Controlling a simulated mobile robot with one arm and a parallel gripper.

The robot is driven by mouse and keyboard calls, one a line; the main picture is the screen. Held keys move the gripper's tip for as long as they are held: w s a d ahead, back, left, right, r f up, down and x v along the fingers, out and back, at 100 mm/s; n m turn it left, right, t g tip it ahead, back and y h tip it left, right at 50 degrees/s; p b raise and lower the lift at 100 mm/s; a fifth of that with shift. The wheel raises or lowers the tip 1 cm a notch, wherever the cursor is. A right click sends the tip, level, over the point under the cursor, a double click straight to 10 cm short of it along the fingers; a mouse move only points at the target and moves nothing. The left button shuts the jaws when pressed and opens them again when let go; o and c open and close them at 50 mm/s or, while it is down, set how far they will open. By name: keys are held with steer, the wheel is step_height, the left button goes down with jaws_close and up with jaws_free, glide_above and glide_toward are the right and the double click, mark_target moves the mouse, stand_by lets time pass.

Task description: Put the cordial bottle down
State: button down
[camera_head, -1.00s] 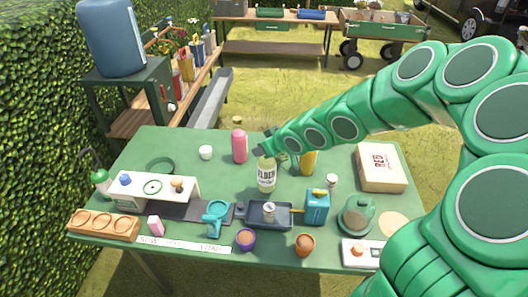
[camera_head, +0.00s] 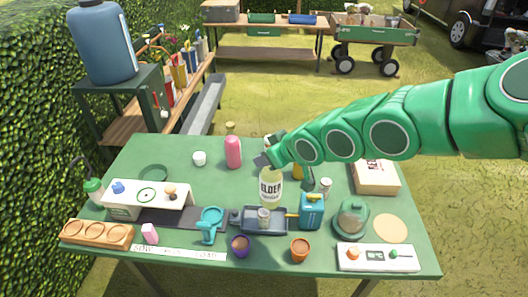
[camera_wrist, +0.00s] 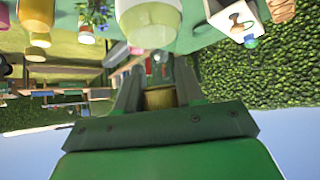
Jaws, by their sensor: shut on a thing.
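The cordial bottle (camera_head: 270,190), pale yellow-green with a label reading "ELDER", is upright near the middle of the green table (camera_head: 215,178). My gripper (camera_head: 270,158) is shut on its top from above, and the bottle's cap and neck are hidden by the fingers. The bottle's lower end shows just behind the grey tray (camera_head: 277,228) and its small jar; I cannot tell whether it touches the table. In the wrist view my gripper (camera_wrist: 160,85) has an olive-coloured piece between its two fingers.
A teal watering can (camera_head: 311,212) and glass cloche (camera_head: 351,218) stand to the right. A pink bottle (camera_head: 233,152) and white cup (camera_head: 199,158) stand behind left. A teal tool (camera_head: 210,224) lies left of the tray. The table left of the bottle, behind the tool, looks clear.

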steer(key=shift+s+d+r, duration=0.25)
steer(key=shift+s+r, duration=0.1)
steer(key=shift+s, duration=0.3)
steer(key=shift+s+d+r, duration=0.2)
steer(key=shift+s+r, duration=0.15)
steer(key=shift+s, duration=0.3)
step_height(320, 180, up, 11)
steer(key=w+d, duration=0.4)
steer(key=d, duration=0.6)
steer(key=w+d, duration=0.4)
steer(key=d, duration=0.7)
steer(key=w+d, duration=0.4)
steer(key=d, duration=0.6)
steer(key=w+d+f, duration=0.1)
steer(key=w+f, duration=0.5)
steer(key=f, duration=0.3)
steer(key=w+d+f, duration=0.2)
steer(key=w+f, duration=0.5)
steer(key=f, duration=0.2)
steer(key=shift+w+d+m, duration=0.25)
steer(key=shift+m, duration=0.05)
